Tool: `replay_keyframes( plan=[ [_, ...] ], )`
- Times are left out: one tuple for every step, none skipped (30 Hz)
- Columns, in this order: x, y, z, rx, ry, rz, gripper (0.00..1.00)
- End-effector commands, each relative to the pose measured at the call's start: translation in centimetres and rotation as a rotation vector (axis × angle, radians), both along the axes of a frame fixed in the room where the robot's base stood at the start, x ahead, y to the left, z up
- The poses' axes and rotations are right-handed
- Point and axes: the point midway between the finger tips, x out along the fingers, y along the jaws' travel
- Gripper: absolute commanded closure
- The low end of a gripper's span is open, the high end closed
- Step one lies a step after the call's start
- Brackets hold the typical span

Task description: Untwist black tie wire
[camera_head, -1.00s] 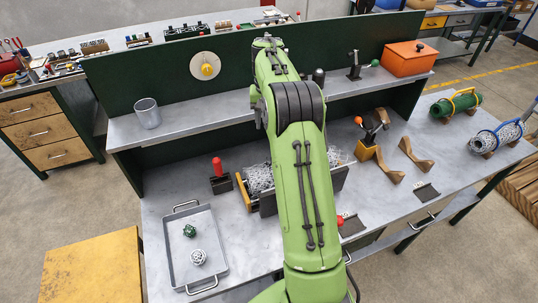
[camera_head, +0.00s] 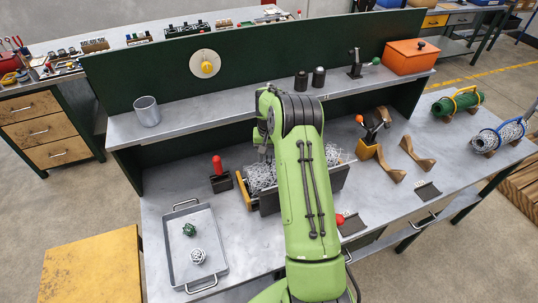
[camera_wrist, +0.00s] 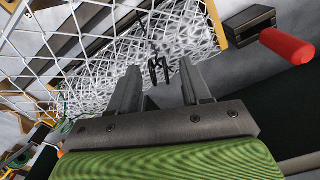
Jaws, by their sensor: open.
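The black tie wire (camera_wrist: 154,50) shows in the wrist view as a thin dark twist with two loose tails, against white chain-link mesh (camera_wrist: 185,42). My gripper (camera_wrist: 159,72) is open, with one finger on each side of the tails in the picture. I cannot tell whether the fingers touch the wire or how far off it is. In the head view the mesh (camera_head: 262,177) lies in a holder on the bench, and my arm hides part of it. The wire cannot be made out there.
A red-handled tool (camera_head: 217,168) stands left of the mesh; its red handle (camera_wrist: 287,46) is at the wrist view's right. A grey tray (camera_head: 212,283) holds a green and a white ball. Two mesh rolls (camera_head: 458,102) lie at the right. Bare bench lies between tray and mesh.

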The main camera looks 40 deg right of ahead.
Motion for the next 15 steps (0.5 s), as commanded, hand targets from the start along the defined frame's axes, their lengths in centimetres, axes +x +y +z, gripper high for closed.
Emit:
replay_keyframes(
  plan=[
    [-0.01, -0.01, 0.01, 0.000, 0.000, 0.000, 0.52],
    [-0.01, -0.01, 0.01, 0.000, 0.000, 0.000, 0.52],
    [-0.01, -0.01, 0.01, 0.000, 0.000, 0.000, 0.54],
    [-0.01, -0.01, 0.02, 0.000, 0.000, 0.000, 0.58],
    [-0.01, -0.01, 0.02, 0.000, 0.000, 0.000, 0.63],
    [-0.01, -0.01, 0.03, 0.000, 0.000, 0.000, 0.69],
    [-0.01, -0.01, 0.03, 0.000, 0.000, 0.000, 0.74],
    [-0.01, -0.01, 0.03, 0.000, 0.000, 0.000, 0.78],
    [-0.01, -0.01, 0.04, 0.000, 0.000, 0.000, 0.84],
    [-0.01, -0.01, 0.04, 0.000, 0.000, 0.000, 0.89],
    [-0.01, -0.01, 0.04, 0.000, 0.000, 0.000, 0.94],
    [-0.01, -0.01, 0.05, 0.000, 0.000, 0.000, 1.00],
    [0.00, 0.00, 0.05, 0.000, 0.000, 0.000, 1.00],
    [-0.01, -0.01, 0.05, 0.000, 0.000, 0.000, 1.00],
    [0.00, 0.00, 0.06, 0.000, 0.000, 0.000, 1.00]
  ],
)
